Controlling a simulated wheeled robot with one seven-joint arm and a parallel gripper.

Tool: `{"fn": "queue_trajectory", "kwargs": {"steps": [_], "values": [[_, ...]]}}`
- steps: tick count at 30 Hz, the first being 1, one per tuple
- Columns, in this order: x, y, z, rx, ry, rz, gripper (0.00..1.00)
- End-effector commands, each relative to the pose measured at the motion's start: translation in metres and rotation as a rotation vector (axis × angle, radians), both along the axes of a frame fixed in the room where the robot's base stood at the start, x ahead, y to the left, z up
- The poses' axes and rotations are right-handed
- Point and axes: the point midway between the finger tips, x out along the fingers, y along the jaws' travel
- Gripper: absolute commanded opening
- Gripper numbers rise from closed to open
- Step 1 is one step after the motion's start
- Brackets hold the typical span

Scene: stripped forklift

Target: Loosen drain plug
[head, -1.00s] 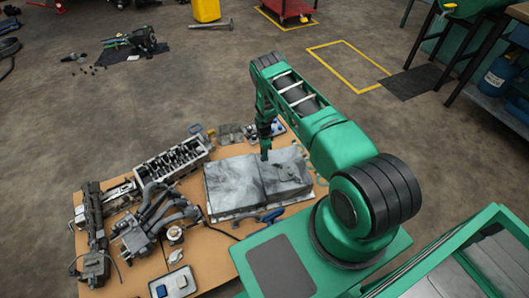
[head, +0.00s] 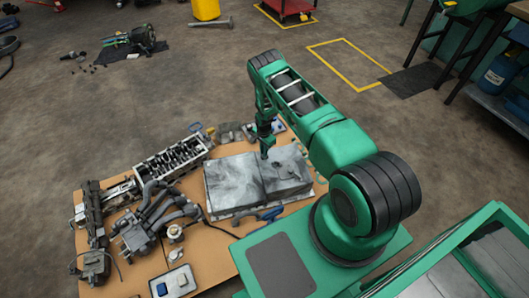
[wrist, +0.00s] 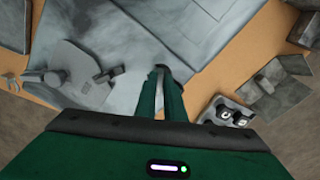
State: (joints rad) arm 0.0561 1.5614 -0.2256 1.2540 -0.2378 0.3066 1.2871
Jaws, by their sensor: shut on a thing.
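A large grey metal casing (head: 232,182) in two blocks lies on the brown work surface in the head view; its grey faces also show in the wrist view (wrist: 215,25). My gripper (head: 265,150) points down at the top of the casing, near the seam between the blocks. In the wrist view my gripper's green fingers (wrist: 168,72) are close together, with a narrow pale strip between them. They are shut on the drain plug, which is small and mostly hidden by the fingertips.
An engine head (head: 172,160) and a pipe manifold (head: 150,215) lie left of the casing. A small tray with round parts (wrist: 228,112) sits right of my fingers in the wrist view.

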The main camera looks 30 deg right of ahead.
Motion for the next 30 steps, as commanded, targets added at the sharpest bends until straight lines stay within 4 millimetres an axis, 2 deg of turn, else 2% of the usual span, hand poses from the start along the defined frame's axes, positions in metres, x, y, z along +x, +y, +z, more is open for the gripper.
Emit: {"fn": "queue_trajectory", "kwargs": {"steps": [13, 24, 30], "values": [[0.0026, -0.0005, 0.0014, -0.001, -0.006, 0.086, 0.0], [0.0013, -0.0021, 0.0023, -0.002, -0.006, 0.509, 0.0], [0.0013, -0.0021, 0.0025, -0.003, -0.007, 0.605, 0.0]]}}
